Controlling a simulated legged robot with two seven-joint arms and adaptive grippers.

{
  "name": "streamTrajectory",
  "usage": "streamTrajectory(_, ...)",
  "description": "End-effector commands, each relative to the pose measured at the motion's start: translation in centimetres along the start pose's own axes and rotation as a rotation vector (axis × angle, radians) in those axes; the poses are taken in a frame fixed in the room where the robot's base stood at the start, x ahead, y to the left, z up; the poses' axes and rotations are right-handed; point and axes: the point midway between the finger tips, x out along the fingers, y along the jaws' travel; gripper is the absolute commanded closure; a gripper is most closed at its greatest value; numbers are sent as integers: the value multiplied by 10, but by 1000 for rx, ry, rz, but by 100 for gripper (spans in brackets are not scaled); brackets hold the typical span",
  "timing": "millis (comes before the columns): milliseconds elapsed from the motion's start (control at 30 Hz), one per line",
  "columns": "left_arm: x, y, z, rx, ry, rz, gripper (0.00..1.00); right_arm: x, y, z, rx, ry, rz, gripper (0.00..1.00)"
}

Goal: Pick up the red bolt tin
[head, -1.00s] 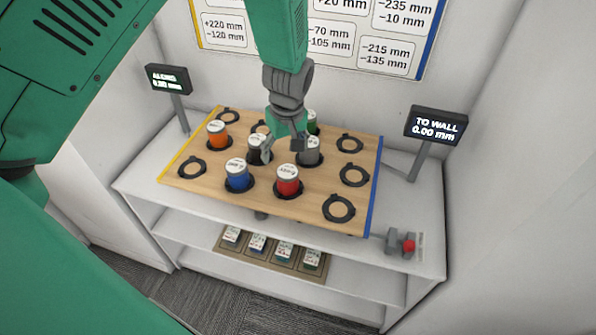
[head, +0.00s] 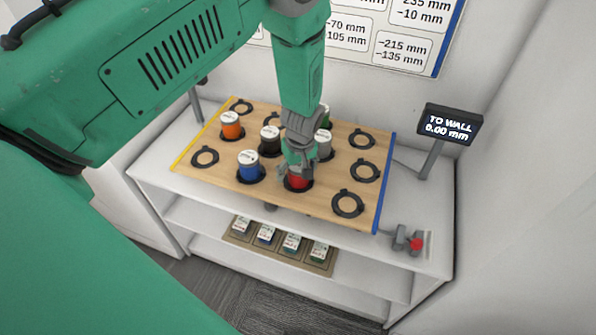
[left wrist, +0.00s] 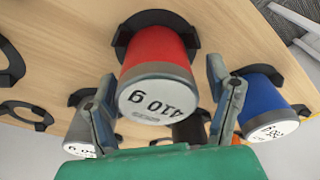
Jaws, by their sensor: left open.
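The red bolt tin (head: 299,183) stands in a black ring near the front of the wooden board (head: 325,196), partly hidden by my gripper in the head view. In the left wrist view the red tin (left wrist: 155,60) shows its pale lid marked "410 g". My left gripper (head: 298,170) is above the tin, pointing down. In the left wrist view its two fingers stand apart, one on each side of the tin's lid end, with gaps visible. It is open and holds nothing. My right gripper is not in view.
A blue tin (head: 249,166) stands left of the red one. Black (head: 270,141), grey (head: 323,144), orange (head: 231,125) and partly hidden green tins (head: 325,115) stand behind. An empty ring (head: 348,204) lies to the right. A "TO WALL" display (head: 449,124) stands at the right.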

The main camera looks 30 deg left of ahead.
Motion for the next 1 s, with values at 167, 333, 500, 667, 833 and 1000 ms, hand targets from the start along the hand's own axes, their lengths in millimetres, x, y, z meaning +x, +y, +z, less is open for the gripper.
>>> streamTrajectory(167, -1, 1, 1, 1, 1, 0, 48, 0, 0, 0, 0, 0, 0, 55)
streamTrajectory(333, 0, 0, 0, 1, -1, 0, 97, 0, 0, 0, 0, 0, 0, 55)
streamTrajectory(500, -1, 1, 0, 0, -1, 2, 97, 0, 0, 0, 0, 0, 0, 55)
streamTrajectory(667, -9, 2, -2, 0, 0, 2, 97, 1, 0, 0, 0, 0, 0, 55)
streamTrajectory(833, -39, 2, -7, -1, 3, 5, 97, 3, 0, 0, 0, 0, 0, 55)
streamTrajectory(1000, -72, 1, -11, 1, 2, 3, 97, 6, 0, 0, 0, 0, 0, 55)
